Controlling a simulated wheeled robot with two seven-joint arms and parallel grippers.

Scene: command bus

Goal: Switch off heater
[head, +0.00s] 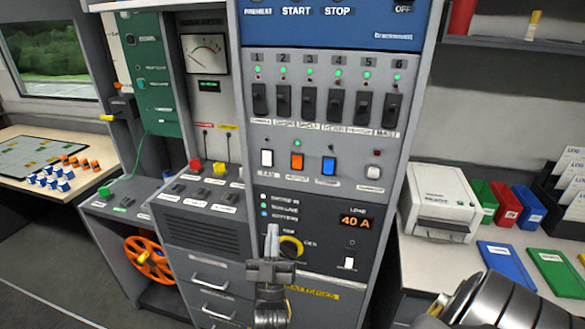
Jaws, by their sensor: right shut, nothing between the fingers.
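The grey control panel (330,85) fills the middle of the head view. It has a row of black numbered switches, 1 to 6, with green lights lit above them. A small white switch (375,172) sits at the right. The labels are too blurred to tell which one is the heater. My right gripper (272,232) is shut and empty, fingers pointing up, in front of the lower black panel and below the rockers. My left gripper is out of view.
The lower black panel holds a yellow ring knob (291,246) and a display (356,220) reading 40 A. A side console (190,205) with red and yellow knobs stands left. A white printer (437,200) and coloured trays stand on the right counter.

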